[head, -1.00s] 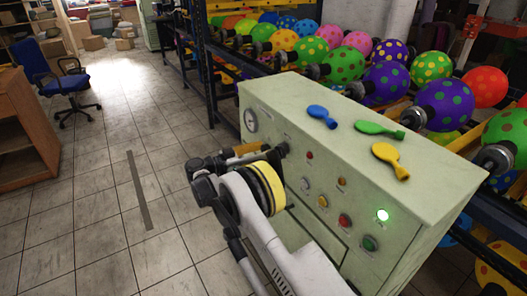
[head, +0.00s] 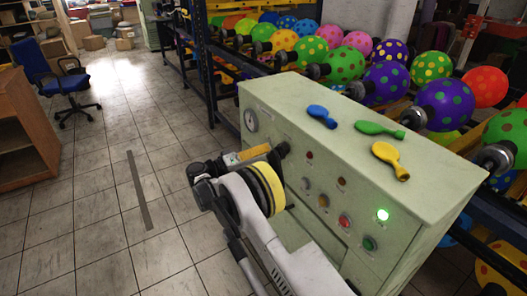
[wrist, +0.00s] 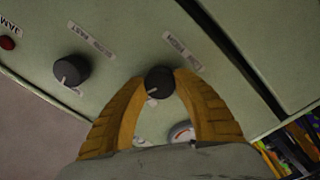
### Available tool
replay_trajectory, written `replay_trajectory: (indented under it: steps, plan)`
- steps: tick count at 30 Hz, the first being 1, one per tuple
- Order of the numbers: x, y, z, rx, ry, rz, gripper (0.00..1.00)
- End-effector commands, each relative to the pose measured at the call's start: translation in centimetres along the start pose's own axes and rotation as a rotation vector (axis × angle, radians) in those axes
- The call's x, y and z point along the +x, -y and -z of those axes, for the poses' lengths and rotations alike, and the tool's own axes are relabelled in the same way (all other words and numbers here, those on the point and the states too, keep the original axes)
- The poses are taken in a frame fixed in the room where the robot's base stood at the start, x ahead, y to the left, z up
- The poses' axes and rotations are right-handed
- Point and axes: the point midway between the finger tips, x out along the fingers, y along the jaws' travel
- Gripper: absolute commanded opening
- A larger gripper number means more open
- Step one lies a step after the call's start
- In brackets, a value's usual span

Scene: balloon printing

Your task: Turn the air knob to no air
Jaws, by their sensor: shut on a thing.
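The pale green control box (head: 330,200) stands in front of me in the head view. My gripper (wrist: 159,84) has its two orange fingers shut on a round black knob (wrist: 159,77) on the box front. The knob has a small white mark at its lower left in the wrist view. Small labels beside it appear tilted and I cannot read them surely. A second black knob (wrist: 71,70) sits to the left, apart from the fingers. In the head view my gripper (head: 275,152) reaches the upper left of the panel, where it partly hides the knobs.
A pressure gauge (head: 251,120) is at the panel's left end. Blue (head: 321,116), green (head: 379,130) and yellow (head: 390,159) balloons lie on top. Balloon racks stand behind; the floor at left is open.

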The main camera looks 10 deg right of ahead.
Motion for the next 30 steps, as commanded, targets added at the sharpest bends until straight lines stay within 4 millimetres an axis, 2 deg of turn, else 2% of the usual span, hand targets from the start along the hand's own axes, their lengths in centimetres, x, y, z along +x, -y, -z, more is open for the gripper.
replay_trajectory:
  steps: [30]
  plan:
    - [0.01,-0.03,-0.13,-0.96,-0.059,0.01,0.03]
